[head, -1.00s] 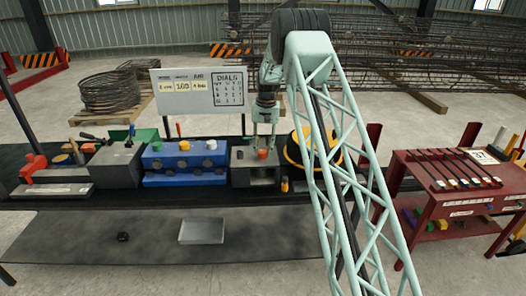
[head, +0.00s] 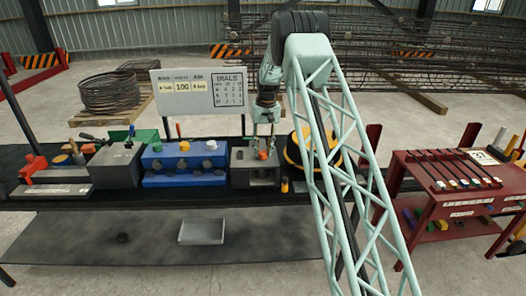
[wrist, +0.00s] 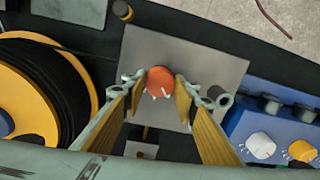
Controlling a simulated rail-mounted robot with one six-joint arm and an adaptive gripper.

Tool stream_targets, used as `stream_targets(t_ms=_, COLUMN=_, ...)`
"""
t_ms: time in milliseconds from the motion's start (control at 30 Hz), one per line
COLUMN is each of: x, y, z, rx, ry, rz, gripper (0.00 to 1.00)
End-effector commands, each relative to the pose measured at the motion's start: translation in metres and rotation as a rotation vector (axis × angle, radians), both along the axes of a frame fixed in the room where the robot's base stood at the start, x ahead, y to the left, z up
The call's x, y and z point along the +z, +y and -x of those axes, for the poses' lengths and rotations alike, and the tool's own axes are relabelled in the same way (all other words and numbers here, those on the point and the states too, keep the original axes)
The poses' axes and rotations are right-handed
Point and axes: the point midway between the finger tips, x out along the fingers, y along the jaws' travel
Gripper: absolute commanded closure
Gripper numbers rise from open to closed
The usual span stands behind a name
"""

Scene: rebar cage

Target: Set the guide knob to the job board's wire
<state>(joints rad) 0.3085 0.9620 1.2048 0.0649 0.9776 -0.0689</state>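The orange-red guide knob (head: 263,154) sits on top of a grey box (head: 242,158) on the bench, left of the yellow-and-black reel. In the wrist view the knob (wrist: 160,82) shows a white pointer mark. My gripper (head: 265,141) points down over it. In the wrist view my gripper's (wrist: 161,80) fingers are open on either side of the knob, with small gaps visible. Whether the tips are level with the knob or above it is unclear. The white job board (head: 198,90) stands behind the bench; its middle card seems to read 100, and the other cards are too small to read surely.
A blue box (head: 184,165) with several knobs is left of the grey box. The yellow-and-black reel (wrist: 45,90) is close on the other side. A red rack table (head: 450,180) stands right. A metal tray (head: 202,231) lies on the lower shelf.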

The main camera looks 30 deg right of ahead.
Motion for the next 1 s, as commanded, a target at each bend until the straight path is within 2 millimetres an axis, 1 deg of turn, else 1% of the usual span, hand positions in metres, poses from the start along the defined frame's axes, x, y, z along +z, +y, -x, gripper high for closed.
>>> stream_targets(t_ms=33, x=0.0, y=0.0, z=0.0, rx=0.0, ry=0.0, rz=0.0, gripper=0.68)
stream_targets(t_ms=100, x=0.0, y=0.0, z=0.0, rx=0.0, ry=0.0, rz=0.0, gripper=0.62)
stream_targets(t_ms=133, x=0.0, y=0.0, z=0.0, rx=0.0, ry=0.0, rz=0.0, gripper=0.6)
stream_targets(t_ms=567, x=0.003, y=0.0, z=0.0, rx=-0.001, ry=-0.001, rz=0.0, gripper=0.6)
stream_targets(t_ms=767, x=0.016, y=-0.001, z=0.0, rx=-0.001, ry=-0.002, rz=0.001, gripper=0.6)
stream_targets(t_ms=867, x=0.026, y=-0.002, z=0.0, rx=-0.001, ry=-0.002, rz=0.001, gripper=0.6)
stream_targets(t_ms=1000, x=0.046, y=-0.003, z=0.0, rx=-0.001, ry=-0.003, rz=0.001, gripper=0.6)
